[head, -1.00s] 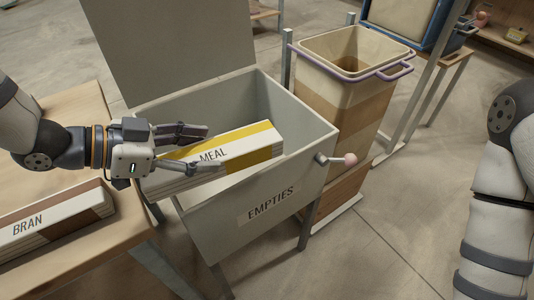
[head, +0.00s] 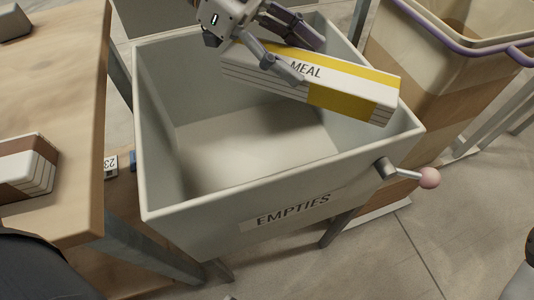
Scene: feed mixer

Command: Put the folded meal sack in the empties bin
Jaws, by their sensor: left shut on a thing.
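The folded meal sack (head: 350,82) is white with a yellow band and the word MEAL. My left gripper (head: 297,55) is shut on it near its left end, with the fingers along its top and side. The sack is held over the back right part of the empties bin (head: 285,205), tilted down to the right. The bin is a grey open box labelled EMPTIES. Its visible floor is bare; the sack hides part of the back wall. My right gripper is not in view.
A wooden table (head: 60,110) stands at the left with the bran sack (head: 25,168) on its edge. A lever with a pink knob (head: 429,178) sticks out from the bin's right side. A tall striped container (head: 425,75) with a purple rail stands at the back right.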

